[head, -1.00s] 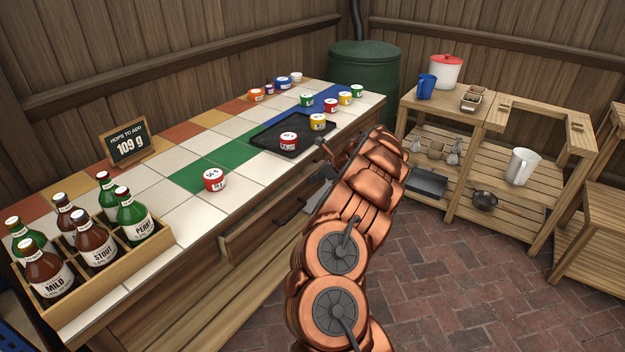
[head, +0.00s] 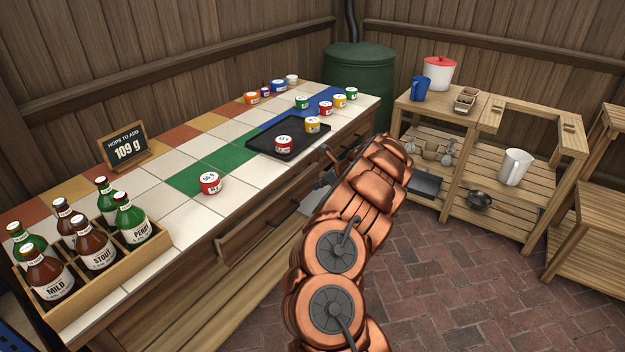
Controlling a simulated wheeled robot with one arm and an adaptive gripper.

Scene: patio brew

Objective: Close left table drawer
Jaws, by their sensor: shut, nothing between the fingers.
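The tiled wooden table (head: 150,205) runs along the left side. Its left drawer (head: 240,233), with a plain wooden front and a dark bar handle (head: 287,212), is on the side facing me.
A bottle crate (head: 110,265) stands at the table's near end. A black tray (head: 262,137) and several coloured jars are on the tabletop. Wooden shelves (head: 480,130) stand at the right. The brick floor (head: 440,280) is clear right of my arm.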

